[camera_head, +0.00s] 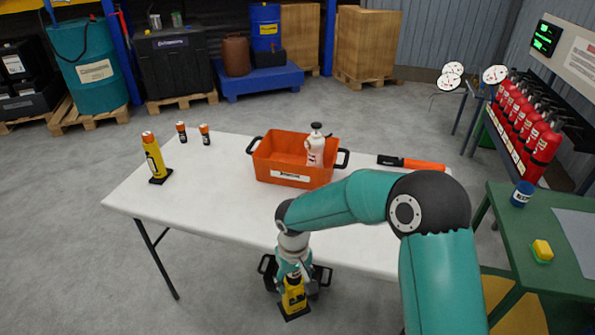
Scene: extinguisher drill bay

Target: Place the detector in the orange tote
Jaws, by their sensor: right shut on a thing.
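The orange tote (270,165) stands on the white table, open at the top, with black handles at both ends. A white bottle (315,150) with a dark cap stands in its right part. My right gripper (294,280) is shut on a small yellow and black device, which looks like the detector (294,299). The gripper points down and holds it in front of the table's near edge, apart from the tote. The gripper partly hides the device's top. My left gripper is not in view.
A yellow canister (154,158) and small orange-capped cylinders (182,132) stand on the table's left. An orange and black baton (425,165) lies at right. The tabletop (215,200) before the tote is clear. A green table (500,225) stands at right.

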